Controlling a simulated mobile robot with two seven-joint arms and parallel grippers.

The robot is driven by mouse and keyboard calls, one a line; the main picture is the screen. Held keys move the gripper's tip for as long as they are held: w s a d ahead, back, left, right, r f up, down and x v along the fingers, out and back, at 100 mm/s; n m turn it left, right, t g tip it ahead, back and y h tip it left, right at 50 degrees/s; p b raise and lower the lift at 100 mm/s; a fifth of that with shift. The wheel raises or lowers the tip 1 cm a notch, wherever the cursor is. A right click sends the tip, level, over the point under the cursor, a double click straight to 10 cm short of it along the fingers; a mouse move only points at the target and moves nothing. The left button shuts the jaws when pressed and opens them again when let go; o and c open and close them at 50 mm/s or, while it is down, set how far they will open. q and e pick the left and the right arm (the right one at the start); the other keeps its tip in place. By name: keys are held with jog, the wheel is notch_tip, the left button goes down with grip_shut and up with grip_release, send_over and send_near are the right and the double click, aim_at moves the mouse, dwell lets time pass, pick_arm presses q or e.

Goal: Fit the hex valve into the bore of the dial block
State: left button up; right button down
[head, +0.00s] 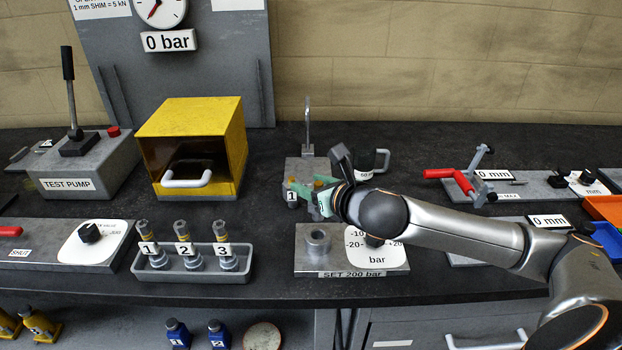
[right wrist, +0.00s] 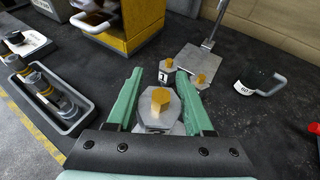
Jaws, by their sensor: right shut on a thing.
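My right gripper (head: 322,197), with green fingers, is shut on a hex valve in the middle of the bench. In the right wrist view the hex valve (right wrist: 158,108) has a grey hexagonal head and a brass top, and sits between the two fingers (right wrist: 160,100). Its lower part is hidden. The dial block (head: 308,265), marked SET 200 bar, lies in front of the gripper. Its bore (head: 318,240) is a raised round collar at the left, empty as far as I see. A dial with a black knob is at its right. My left gripper is not in view.
More brass-topped hex pieces (right wrist: 199,82) stand just beyond the gripper, one by a label 1, near a grey plate with an upright rod (head: 308,125). A tray (head: 205,274) of numbered cartridges is left of the block. A handled mug-like item (right wrist: 262,84) is at right.

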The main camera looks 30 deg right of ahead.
aim_at(311, 212)
jog(key=shift+f+b, duration=0.75)
jog(key=shift+f, duration=0.9)
jog(key=shift+p, duration=0.6)
jog(key=shift+p, duration=0.65)
dwell(0.4)
jog(key=shift+f+b, duration=1.05)
jog(key=shift+f, duration=1)
jog(key=shift+c, duration=1)
grip_release()
jog(key=shift+f, duration=0.15)
jog(key=shift+s, duration=0.1)
